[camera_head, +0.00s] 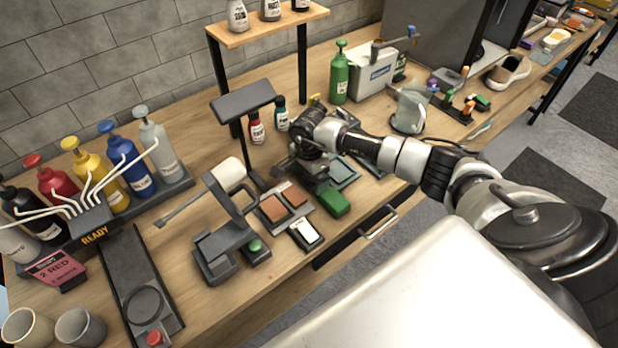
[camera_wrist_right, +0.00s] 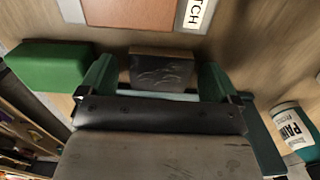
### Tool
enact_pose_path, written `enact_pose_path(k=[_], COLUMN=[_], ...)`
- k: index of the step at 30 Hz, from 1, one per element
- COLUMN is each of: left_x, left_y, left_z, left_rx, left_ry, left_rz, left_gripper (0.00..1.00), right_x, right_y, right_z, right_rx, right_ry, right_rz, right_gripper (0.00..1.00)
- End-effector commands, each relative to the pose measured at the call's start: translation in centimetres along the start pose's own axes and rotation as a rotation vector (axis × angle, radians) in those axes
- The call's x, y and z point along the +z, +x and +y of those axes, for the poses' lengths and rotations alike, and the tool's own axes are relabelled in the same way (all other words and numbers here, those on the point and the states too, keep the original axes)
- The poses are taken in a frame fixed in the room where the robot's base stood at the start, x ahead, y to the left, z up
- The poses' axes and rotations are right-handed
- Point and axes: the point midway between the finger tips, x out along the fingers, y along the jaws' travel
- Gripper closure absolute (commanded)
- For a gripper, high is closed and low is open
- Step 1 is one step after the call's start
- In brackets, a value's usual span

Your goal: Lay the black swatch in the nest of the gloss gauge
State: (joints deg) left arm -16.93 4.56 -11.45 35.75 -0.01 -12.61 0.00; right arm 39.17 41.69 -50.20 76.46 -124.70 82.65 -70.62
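In the right wrist view, the black swatch (camera_wrist_right: 160,68) lies between the green-tipped fingers of my right gripper (camera_wrist_right: 157,82). Narrow gaps show beside it, so the fingers look open around it, not closed on it. In the head view, my right gripper (camera_head: 308,172) is low over the bench beside the brown swatches, and it hides the black swatch. A dark device with an upright arm (camera_head: 225,250) and a small dark unit with a white face (camera_head: 306,233) stand to the left and front; I cannot tell which is the gloss gauge. My left gripper is not in view.
A brown swatch (camera_head: 272,209) in a tray and a green block (camera_head: 335,203) are close to my right gripper. A lamp-like stand (camera_head: 243,100) and small paint bottles (camera_head: 256,128) stand behind. Pump bottles (camera_head: 122,165) fill the left back.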

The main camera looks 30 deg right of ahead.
Motion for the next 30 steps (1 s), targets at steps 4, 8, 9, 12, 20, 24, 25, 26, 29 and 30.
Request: enact_pose_path(k=[4,8,9,12,20,24,25,26,29,30], left_x=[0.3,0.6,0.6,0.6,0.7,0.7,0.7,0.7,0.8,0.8], left_y=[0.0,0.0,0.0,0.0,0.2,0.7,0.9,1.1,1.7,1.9], left_z=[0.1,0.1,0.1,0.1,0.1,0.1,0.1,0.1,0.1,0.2], left_rx=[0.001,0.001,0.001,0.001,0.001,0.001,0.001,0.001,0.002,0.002], left_ry=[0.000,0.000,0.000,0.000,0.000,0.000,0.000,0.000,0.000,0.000], left_rz=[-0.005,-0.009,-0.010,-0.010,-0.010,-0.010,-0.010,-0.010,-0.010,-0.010], left_gripper=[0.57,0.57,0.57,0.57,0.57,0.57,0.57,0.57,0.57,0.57], right_x=[0.0,0.0,0.0,0.0,0.0,-0.1,-0.1,-0.1,-0.8,-1.5], right_y=[0.0,-0.1,-0.1,-0.1,-0.5,-1.8,-2.2,-2.8,-4.5,-4.9], right_z=[0.0,0.0,0.0,0.0,-0.1,-0.1,-0.1,-0.1,0.7,1.4], right_rx=[0.000,0.000,0.000,0.000,-0.002,-0.003,-0.003,-0.006,-0.002,-0.001], right_ry=[0.000,0.000,0.001,0.001,0.001,0.000,-0.001,-0.001,0.002,0.002], right_rz=[0.000,0.000,0.000,0.000,0.001,0.001,0.002,0.002,0.005,0.006], right_gripper=[0.31,0.51,0.57,0.59,0.59,0.59,0.59,0.59,0.59,0.59])
